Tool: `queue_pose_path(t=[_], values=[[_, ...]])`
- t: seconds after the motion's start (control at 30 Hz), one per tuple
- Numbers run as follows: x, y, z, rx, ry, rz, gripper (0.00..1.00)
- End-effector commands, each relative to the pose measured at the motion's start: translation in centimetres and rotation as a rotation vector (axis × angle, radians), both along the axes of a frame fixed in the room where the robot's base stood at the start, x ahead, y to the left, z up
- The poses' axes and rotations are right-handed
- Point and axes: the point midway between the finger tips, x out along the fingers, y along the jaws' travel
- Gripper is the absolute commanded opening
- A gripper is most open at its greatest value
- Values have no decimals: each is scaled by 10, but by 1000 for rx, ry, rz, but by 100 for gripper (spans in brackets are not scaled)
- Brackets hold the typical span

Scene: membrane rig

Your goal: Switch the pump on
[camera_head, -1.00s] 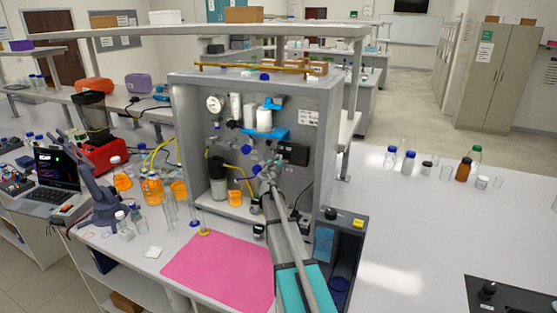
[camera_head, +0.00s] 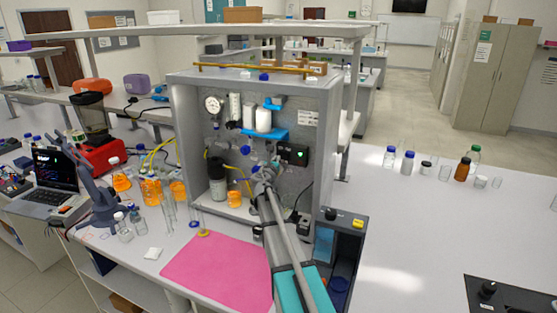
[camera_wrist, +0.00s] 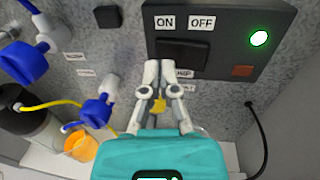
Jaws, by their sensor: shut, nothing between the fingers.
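The pump's black control box (camera_head: 293,154) is on the back wall of the grey rig. In the wrist view the box (camera_wrist: 225,20) has ON and OFF labels above a dark switch (camera_wrist: 182,53). A green lamp (camera_wrist: 259,38) glows at its right, above a dull red square (camera_wrist: 243,71). My gripper (camera_wrist: 159,68) is shut and empty, its fingertips just below the switch's left, ON side in the picture; I cannot tell whether they touch the box. The fingers partly cover the label under the switch. The gripper also shows in the head view (camera_head: 262,175), left of and below the box.
Blue-handled valves (camera_wrist: 98,110) and a dark bottle (camera_wrist: 32,128) are left of my gripper. A black cable (camera_wrist: 262,125) hangs at the right. A pink mat (camera_head: 215,268) lies before the rig. The right bench is mostly clear.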

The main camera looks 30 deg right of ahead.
Motion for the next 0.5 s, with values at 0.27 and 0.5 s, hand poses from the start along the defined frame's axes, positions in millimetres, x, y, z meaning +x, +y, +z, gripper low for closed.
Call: queue_pose_path(t=[0.27,0.5], values=[[-19,36,0,-1,1,0,0],[-39,73,0,-1,1,1,0]])
